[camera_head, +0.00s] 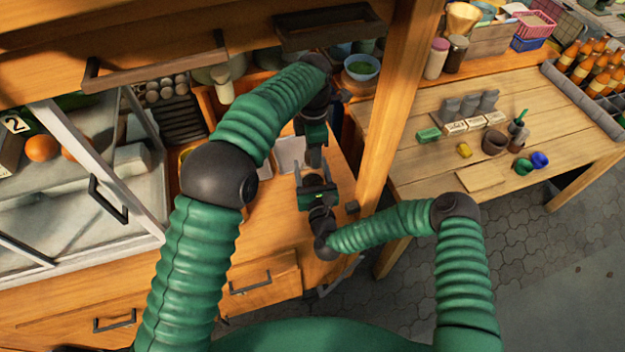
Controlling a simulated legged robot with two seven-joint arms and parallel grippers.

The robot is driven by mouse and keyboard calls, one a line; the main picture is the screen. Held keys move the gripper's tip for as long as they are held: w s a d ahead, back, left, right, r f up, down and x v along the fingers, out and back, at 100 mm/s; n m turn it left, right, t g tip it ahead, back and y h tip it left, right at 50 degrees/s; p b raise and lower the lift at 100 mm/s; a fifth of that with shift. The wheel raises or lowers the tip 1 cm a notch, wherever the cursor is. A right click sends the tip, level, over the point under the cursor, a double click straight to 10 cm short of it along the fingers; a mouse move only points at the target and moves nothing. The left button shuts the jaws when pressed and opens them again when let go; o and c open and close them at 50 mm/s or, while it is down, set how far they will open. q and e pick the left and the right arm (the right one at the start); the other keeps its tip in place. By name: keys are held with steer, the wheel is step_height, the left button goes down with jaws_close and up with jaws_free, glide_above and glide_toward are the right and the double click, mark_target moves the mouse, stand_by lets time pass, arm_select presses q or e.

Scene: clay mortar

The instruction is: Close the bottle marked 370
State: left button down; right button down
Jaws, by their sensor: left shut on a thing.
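No marking 370 can be read on anything in view. My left gripper (314,155) points down over the wooden counter, just above my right gripper. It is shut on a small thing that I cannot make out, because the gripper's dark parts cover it. My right gripper (317,184) comes up from below and almost meets the left one. Whether its jaws are open or shut is not clear.
A wooden post (396,100) rises right of my grippers, between the counter (272,215) and the right table (415,165). A blue bowl (362,67) of green stuff stands behind. A glass case (100,170) is on the left. Orange bottles (583,70) fill a crate at right.

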arm_select(q)
steer(key=m, duration=0.5)
steer(key=shift+w+a, duration=0.1)
steer(key=shift+w, duration=0.05)
steer(key=m, duration=0.6)
steer(key=shift+m, duration=0.3)
steer(key=m, duration=0.6)
steer(key=shift+m, duration=0.3)
steer(key=m, duration=0.9)
steer(key=shift+m, duration=0.3)
arm_select(e)
steer(key=shift+s+a, duration=0.1)
arm_select(q)
steer(key=m, duration=0.9)
steer(key=shift+m, duration=0.4)
steer(key=m, duration=0.5)
steer(key=c, duration=1.1)
jaws_free()
steer(key=shift+o, duration=1.4)
